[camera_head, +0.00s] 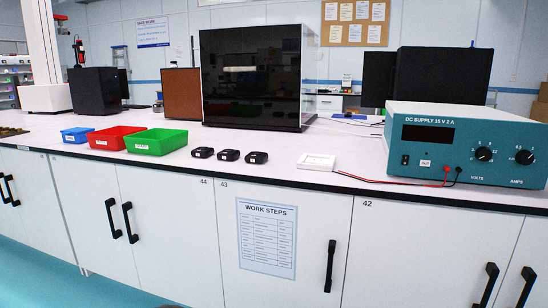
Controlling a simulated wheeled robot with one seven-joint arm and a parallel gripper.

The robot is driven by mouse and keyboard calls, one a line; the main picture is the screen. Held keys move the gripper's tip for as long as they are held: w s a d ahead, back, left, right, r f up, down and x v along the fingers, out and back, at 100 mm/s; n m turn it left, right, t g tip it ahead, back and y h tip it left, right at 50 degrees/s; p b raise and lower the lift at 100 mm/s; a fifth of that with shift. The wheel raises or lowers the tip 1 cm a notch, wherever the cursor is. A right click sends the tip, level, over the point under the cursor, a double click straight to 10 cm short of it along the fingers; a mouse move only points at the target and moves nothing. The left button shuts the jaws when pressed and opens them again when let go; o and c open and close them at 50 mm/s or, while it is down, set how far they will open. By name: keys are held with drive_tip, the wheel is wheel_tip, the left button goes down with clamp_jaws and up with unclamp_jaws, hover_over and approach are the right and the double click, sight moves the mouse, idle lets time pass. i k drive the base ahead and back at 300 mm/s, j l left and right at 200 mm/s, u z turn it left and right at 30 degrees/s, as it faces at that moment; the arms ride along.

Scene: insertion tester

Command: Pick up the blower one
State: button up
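Three small black devices sit in a row near the front edge of the bench: a left one (203,153), a middle one (228,155) and a right one (256,157). Each has a small white label too small to read, so I cannot tell which, if any, is the blower one. My gripper is not in view.
Blue (77,135), red (115,137) and green (156,141) bins stand left of the devices. A flat white box (317,161) lies right, with a red wire towards the teal power supply (466,150). A large black cabinet (250,80) stands behind.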

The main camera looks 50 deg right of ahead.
sight(258, 158)
drive_tip(key=z, duration=1.35)
